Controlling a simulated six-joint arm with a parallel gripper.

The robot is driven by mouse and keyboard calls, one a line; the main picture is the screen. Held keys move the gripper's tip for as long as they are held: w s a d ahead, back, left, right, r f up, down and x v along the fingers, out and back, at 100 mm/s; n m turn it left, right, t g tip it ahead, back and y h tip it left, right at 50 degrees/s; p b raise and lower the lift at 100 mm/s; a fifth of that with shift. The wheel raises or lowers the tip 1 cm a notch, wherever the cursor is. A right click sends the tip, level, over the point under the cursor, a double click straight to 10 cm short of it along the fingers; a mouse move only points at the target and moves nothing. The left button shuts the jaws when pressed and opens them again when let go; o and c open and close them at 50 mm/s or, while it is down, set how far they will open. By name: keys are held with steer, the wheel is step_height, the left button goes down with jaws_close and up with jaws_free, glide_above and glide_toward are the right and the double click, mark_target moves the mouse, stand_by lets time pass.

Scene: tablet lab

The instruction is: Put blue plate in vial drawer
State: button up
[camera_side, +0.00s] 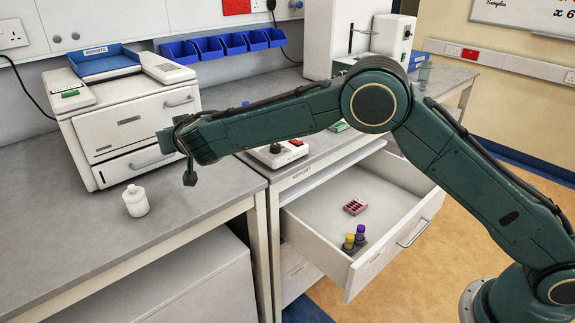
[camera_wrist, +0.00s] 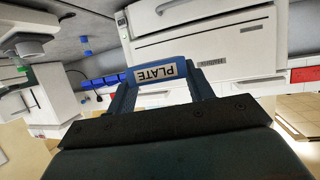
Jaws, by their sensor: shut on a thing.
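My gripper (camera_side: 170,138) is in front of the white two-drawer machine on the left bench, above the bench top. In the wrist view my gripper (camera_wrist: 160,78) is shut on the blue plate (camera_wrist: 191,71), whose white label reads PLATE upside down. In the side view the plate is too small and hidden to make out clearly. The open drawer (camera_side: 400,228) under the right bench holds a yellow-topped vial (camera_side: 349,242), a purple-topped vial (camera_side: 360,232) and a pink rack (camera_side: 355,206). The drawer is to the right of and below my gripper.
The machine (camera_side: 135,125) carries a blue tray (camera_side: 103,62). A white bottle (camera_side: 136,201) stands on the left bench. A small device with a red switch (camera_side: 278,153) is on the right bench. The drawer's back part has bare floor. Blue bins (camera_side: 222,46) hang on the wall.

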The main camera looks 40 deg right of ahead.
glide_above(194, 194)
step_height(194, 194, down, 11)
steer(key=shift+a+r, duration=0.1)
steer(key=shift+r, duration=0.05)
steer(key=shift+f, duration=1.95)
steer(key=shift+f, duration=0.15)
steer(key=o, duration=1)
steer(key=shift+v, duration=6.9)
steer(key=shift+a+f, duration=0.1)
